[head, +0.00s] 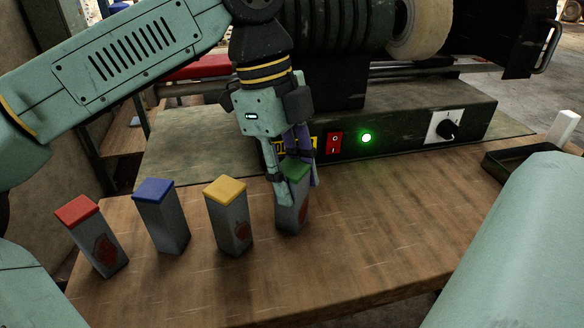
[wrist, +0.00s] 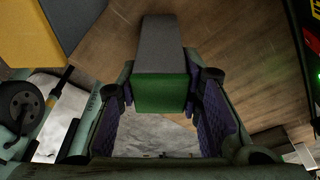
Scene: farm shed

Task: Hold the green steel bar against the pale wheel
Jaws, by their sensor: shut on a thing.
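The green steel bar (head: 291,215) is a grey upright block with a green top and a reddish patch on its side. It stands at the right end of a row of bars on the wooden bench. My gripper (head: 291,180) points down over it, with its fingers shut on the bar's upper part. In the wrist view the bar's green end (wrist: 161,93) lies between the purple-padded fingers (wrist: 163,115). The pale wheel (head: 417,28) is a cream disc on the right of the grinder, behind the bench's front area; its top is cut off.
Bars with yellow (head: 226,189), blue (head: 155,189) and red (head: 77,209) tops stand left of my gripper. The grinder base (head: 400,136) has a red switch (head: 334,143), a lit green lamp (head: 366,138) and a knob (head: 448,129). A black tray (head: 515,166) lies at the right.

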